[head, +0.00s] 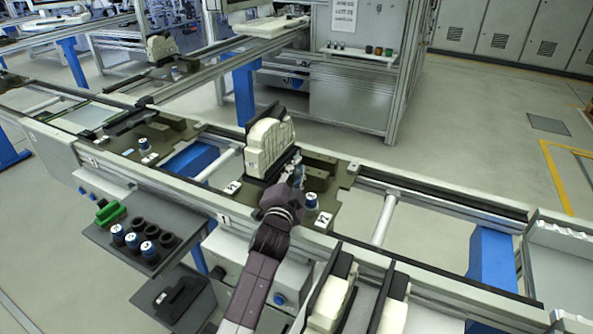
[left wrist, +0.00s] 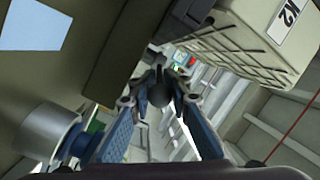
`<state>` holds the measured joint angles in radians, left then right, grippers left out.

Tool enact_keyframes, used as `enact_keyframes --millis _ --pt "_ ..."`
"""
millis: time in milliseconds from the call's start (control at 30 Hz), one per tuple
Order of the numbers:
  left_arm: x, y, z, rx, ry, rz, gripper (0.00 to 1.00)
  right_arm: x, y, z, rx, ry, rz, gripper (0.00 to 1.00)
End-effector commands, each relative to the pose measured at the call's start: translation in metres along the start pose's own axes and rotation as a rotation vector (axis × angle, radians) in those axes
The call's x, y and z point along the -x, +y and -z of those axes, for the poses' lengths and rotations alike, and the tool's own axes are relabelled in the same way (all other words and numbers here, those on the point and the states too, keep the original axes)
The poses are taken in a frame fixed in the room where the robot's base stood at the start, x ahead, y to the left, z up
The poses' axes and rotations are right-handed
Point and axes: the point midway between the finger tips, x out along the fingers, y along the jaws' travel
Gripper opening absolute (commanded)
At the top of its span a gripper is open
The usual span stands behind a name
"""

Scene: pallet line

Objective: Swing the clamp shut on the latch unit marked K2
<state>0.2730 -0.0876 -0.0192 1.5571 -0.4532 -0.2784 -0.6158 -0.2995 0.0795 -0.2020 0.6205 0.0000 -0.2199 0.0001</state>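The cream latch unit (head: 268,147) stands upright on the olive pallet (head: 339,185) in the head view, with black parts along its side. In the left wrist view a cream housing (left wrist: 245,40) at the upper right carries the K2 label (left wrist: 288,17). My left gripper (head: 298,166) is close beside the unit, on its right, over the pallet. In the left wrist view its blue fingers (left wrist: 162,83) flank a dark, rounded piece (left wrist: 160,92). I cannot tell whether they grip it. The clamp is not clearly distinguishable. My right gripper is not in view.
A blue, white-topped knob (head: 311,201) stands on the pallet near my gripper; one also shows in the left wrist view (left wrist: 45,130). A dark tray (head: 139,232) with several blue-sided pieces is at the left. More cream units (head: 330,303) stand at the front.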

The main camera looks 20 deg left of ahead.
Motion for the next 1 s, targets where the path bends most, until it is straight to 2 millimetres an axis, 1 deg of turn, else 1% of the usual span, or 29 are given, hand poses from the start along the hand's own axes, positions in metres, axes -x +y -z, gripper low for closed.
enact_keyframes --millis 33,100,167,467,567,667,767,1000 --pt "0.000 0.000 0.000 0.000 0.000 0.000 0.21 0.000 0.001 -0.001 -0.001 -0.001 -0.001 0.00" --pt "0.000 0.000 0.000 0.000 0.000 0.000 0.29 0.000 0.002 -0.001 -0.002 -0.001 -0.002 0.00" --pt "0.000 0.000 0.000 0.000 0.000 0.000 0.35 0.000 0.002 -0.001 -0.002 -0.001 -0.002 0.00" --pt "0.000 0.000 -0.001 0.000 0.000 -0.001 0.35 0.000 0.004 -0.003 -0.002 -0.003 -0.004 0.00" --pt "0.004 0.001 -0.001 0.000 0.000 -0.001 0.35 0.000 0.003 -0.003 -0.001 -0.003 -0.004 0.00" --pt "0.013 0.001 -0.002 -0.001 -0.001 -0.001 0.35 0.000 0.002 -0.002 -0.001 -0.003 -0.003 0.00" --pt "0.029 0.001 -0.001 0.000 0.000 -0.001 0.35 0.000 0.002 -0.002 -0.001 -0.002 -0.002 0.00" --pt "0.078 0.002 -0.001 0.000 -0.001 -0.002 0.35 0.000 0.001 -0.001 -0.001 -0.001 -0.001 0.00"
